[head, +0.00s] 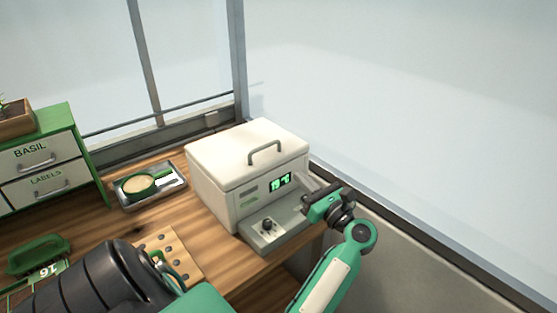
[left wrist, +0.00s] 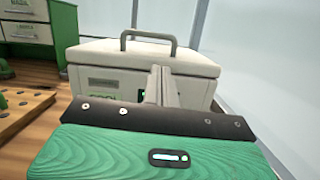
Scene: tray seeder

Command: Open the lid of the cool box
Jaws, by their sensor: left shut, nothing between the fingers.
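The cool box (head: 230,205) is a white box at the back right of the wooden bench. Its lid (head: 235,150) is down and shut, with a grey arched handle (head: 265,151) on top. The handle also shows in the left wrist view (left wrist: 149,37), upright above the lid. My left gripper (head: 309,186) is at the front right of the box, below the lid's height. Its fingers (left wrist: 163,86) are together and empty, pointing at the box front and hiding part of the green display. I cannot tell whether they touch the box. My right gripper is not in view.
A grey ledge with a black knob (head: 268,225) juts from the box front. A window wall stands behind.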

